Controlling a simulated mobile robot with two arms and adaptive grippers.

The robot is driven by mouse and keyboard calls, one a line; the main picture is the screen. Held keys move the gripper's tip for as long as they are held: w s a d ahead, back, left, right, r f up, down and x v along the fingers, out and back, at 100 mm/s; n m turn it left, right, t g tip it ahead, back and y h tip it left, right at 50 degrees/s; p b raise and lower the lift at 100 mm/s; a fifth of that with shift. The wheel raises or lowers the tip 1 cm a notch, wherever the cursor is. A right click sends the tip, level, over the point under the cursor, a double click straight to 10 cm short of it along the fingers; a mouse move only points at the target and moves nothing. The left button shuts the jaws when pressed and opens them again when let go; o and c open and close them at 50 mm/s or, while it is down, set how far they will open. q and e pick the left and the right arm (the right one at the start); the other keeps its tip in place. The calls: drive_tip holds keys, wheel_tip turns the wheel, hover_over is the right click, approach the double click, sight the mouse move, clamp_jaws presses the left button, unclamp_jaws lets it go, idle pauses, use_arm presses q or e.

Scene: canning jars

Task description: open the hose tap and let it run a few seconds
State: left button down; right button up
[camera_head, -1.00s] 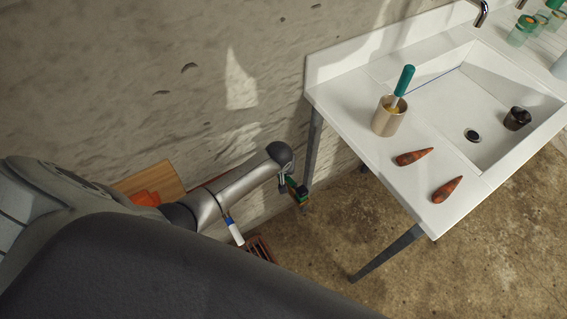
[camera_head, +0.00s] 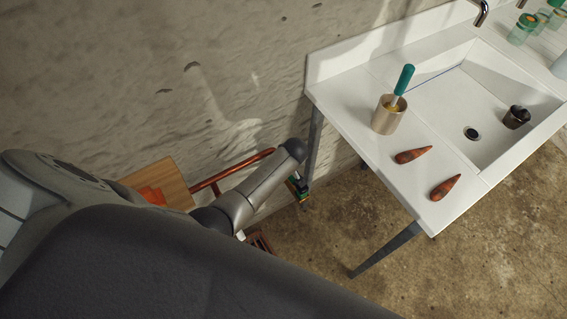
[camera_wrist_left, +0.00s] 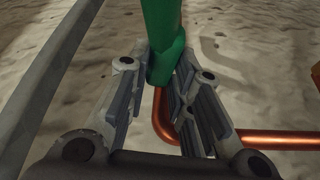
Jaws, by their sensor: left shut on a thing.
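A green handle (camera_wrist_left: 162,32), seemingly the hose tap's lever, stands between the fingers of my left gripper (camera_wrist_left: 160,80) in the left wrist view. The gripper is shut on it. A copper pipe (camera_wrist_left: 270,139) bends behind the fingers along the wall; in the head view the pipe (camera_head: 232,168) runs beside my forearm. In the head view my left arm reaches down beside the sink table, and only a small green and dark bit shows past it. The tap body and any water are hidden. My right gripper is not in view.
The white sink table (camera_head: 349,82) stands at the right, its leg close to my left arm. On it are a cup (camera_head: 388,115) with a green-handled tool and two carrots (camera_head: 445,188). A wooden surface (camera_head: 165,181) with something orange lies left of my arm. Bare floor is at lower right.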

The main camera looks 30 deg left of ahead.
use_arm(q)
drive_tip(key=c, duration=1.3)
unclamp_jaws()
drive_tip(key=v, duration=1.2)
